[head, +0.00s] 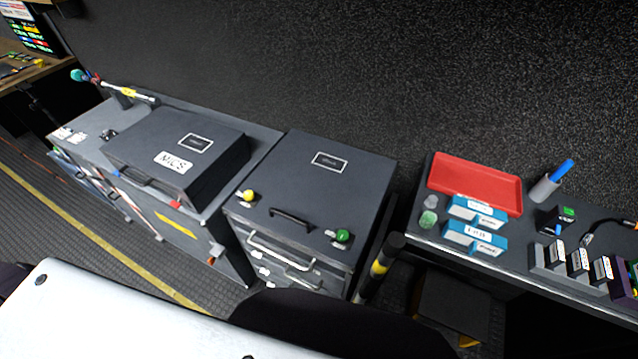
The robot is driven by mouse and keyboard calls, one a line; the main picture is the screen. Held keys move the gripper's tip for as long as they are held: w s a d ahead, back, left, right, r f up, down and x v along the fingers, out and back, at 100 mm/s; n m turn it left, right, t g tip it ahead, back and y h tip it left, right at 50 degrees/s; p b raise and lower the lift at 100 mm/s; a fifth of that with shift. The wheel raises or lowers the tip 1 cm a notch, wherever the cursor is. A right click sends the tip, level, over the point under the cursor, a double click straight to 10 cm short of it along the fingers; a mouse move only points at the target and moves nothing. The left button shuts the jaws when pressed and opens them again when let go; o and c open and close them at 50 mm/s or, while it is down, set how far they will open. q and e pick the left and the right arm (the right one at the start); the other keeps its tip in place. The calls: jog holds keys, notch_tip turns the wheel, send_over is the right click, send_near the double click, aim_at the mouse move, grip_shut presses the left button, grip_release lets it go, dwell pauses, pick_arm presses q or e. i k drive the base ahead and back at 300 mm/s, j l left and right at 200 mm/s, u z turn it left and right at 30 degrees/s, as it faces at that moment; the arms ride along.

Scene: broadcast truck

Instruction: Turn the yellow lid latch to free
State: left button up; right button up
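The yellow lid latch (248,195) is a small round yellow knob at the left front corner of a dark grey lidded case (330,185) in the middle of the head view. A green knob (342,236) sits at the right front corner of the same lid, with a dark handle (291,219) between them. The lid looks shut. The turn position of the yellow latch is too small to tell. Neither of my grippers is in view.
A case marked MICS (172,161) sits on a counter to the left. A shelf at the right holds a red tray (475,184), blue-and-white boxes (475,238) and a pen cup (543,189). A black post with a yellow band (379,267) stands beside the lidded case.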

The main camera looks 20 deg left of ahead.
aim_at(249, 195)
jog(key=u, duration=1.2)
